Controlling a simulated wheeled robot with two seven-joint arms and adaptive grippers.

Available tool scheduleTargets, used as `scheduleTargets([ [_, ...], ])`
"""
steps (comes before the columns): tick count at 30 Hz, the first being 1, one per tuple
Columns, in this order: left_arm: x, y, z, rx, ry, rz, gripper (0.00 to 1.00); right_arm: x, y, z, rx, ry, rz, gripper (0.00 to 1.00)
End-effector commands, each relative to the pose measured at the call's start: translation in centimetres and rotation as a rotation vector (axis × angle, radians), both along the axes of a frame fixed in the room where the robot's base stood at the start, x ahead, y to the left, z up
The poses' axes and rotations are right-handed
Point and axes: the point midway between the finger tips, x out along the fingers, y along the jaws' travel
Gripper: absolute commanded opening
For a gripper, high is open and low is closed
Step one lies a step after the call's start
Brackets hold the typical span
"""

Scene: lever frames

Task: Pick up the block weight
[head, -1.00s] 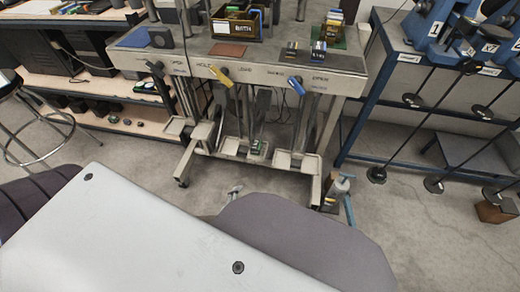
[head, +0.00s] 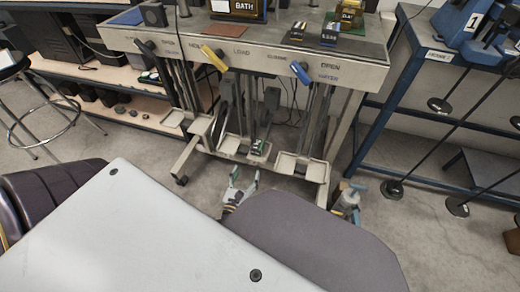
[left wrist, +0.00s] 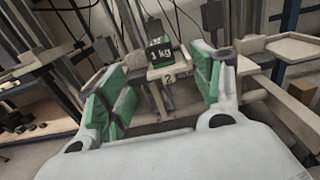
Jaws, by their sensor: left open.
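The block weight (left wrist: 158,54) is a small dark block with a "1 kg" label and green at its base. It sits on a pale tray marked 2 (left wrist: 166,73) low on the lever frame. In the head view the weight (head: 258,148) shows small on the middle tray. My left gripper (head: 243,179) is open and empty, in front of and below that tray. In the left wrist view its green-padded fingers (left wrist: 161,82) are spread, with the weight seen beyond and between them, not touching. My right gripper is not in view.
The lever frame (head: 185,38) has a yellow handle (head: 214,58) and a blue handle (head: 300,73) on its front. Other trays (head: 286,161) and upright bars flank the middle tray. A stool (head: 22,68) stands left, a blue rack (head: 398,99) right. Open floor lies at lower right.

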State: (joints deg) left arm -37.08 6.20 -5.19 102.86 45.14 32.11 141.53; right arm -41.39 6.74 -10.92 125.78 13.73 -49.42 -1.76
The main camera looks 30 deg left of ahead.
Motion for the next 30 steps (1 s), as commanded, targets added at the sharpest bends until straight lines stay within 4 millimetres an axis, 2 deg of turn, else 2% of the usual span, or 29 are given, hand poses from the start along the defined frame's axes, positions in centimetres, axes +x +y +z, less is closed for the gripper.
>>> scheduleTargets([
  [14,0.5,0.1,0.0,0.0,-0.002,0.001,0.66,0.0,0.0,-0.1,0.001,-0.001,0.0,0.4],
  [30,5.9,1.5,0.0,-0.002,-0.001,0.001,0.66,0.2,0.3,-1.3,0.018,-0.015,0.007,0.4],
])
